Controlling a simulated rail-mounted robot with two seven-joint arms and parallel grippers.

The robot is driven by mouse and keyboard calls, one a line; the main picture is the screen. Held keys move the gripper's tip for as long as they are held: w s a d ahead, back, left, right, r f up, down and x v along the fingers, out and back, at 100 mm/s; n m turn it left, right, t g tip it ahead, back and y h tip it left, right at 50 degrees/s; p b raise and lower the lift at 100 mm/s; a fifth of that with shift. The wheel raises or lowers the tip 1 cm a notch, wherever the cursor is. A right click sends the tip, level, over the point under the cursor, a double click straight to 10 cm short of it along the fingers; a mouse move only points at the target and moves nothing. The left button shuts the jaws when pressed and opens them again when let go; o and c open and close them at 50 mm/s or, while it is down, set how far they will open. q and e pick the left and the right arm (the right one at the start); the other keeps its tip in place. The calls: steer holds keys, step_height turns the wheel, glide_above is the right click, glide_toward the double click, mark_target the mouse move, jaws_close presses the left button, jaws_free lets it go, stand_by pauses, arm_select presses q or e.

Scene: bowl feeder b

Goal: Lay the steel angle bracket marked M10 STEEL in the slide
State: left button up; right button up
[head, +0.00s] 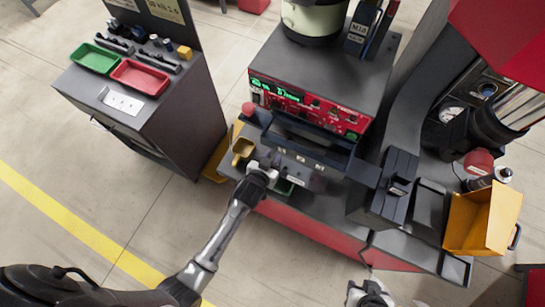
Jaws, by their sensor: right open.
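My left gripper (270,166) is at the front edge of the grey bench, beside a row of small labelled slots (300,160). Its fingers are too small and partly hidden to tell if they are open or hold anything. My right gripper (371,295) is at the bottom edge of the view, open, apart from the bench and partly cut off. I cannot make out the steel angle bracket marked M10 STEEL. A dark sloping channel (305,135) lies below the red control panel; I cannot tell whether it is the slide.
A yellow scoop-like cup (243,149) and a red knob (248,108) are close to my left gripper. The red control panel (305,106) stands behind. An orange bin (483,220) is at the right. A cabinet with a green tray (95,58) and red tray (140,77) stands left.

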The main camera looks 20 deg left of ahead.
arm_select(q)
steer(key=s+a+r+g, duration=0.2)
steer(key=s+g, duration=0.1)
steer(key=s, duration=0.6)
steer(key=s+a+r+m+g, duration=0.1)
steer(key=s+a+r+g, duration=0.1)
steer(key=s, duration=0.7)
steer(key=s+a+r+g+p, duration=0.1)
steer(key=s+a+r+g, duration=0.2)
steer(key=s, duration=0.6)
steer(key=shift+a+g+y, duration=0.2)
steer(key=shift+g+y, duration=0.1)
steer(key=shift+g, duration=0.7)
steer(key=shift+r, duration=0.1)
steer(key=shift+o, duration=0.4)
step_height(320, 180, up, 23)
steer(key=p, duration=2.3)
